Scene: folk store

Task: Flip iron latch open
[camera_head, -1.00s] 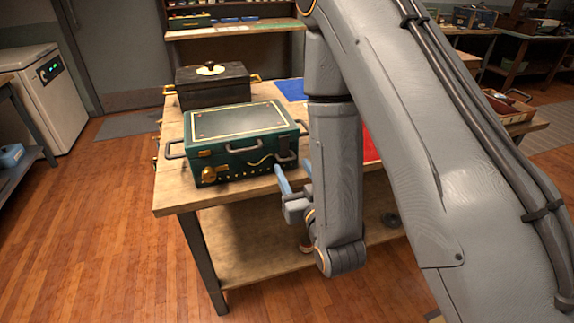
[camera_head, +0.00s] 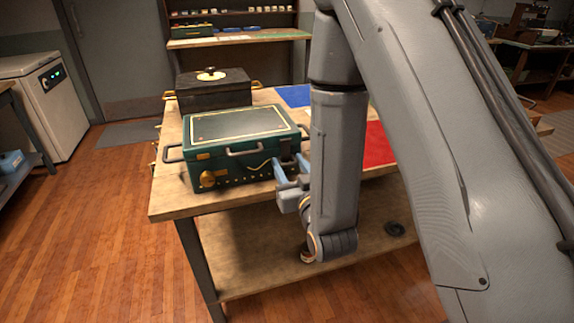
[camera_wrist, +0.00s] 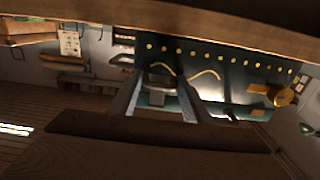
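A dark green case (camera_head: 243,126) with a grey handle and gold trim stands on the wooden table (camera_head: 215,206). A brass latch (camera_head: 208,180) is at the left of its front; it also shows at the right of the wrist view (camera_wrist: 284,96). My gripper (camera_head: 291,166) is at the right end of the case's front, with its two blue-grey fingers apart. In the wrist view, a dark grey piece, seemingly the iron latch (camera_wrist: 160,80), shows between the open fingers. I cannot tell whether they touch it. The head view mostly hides this latch behind the fingers.
A black lidded box (camera_head: 213,90) with brass handles stands behind the case. A blue mat (camera_head: 294,95) and a red mat (camera_head: 378,150) lie right of it, partly behind my arm. A lower shelf (camera_head: 270,255) is under the tabletop.

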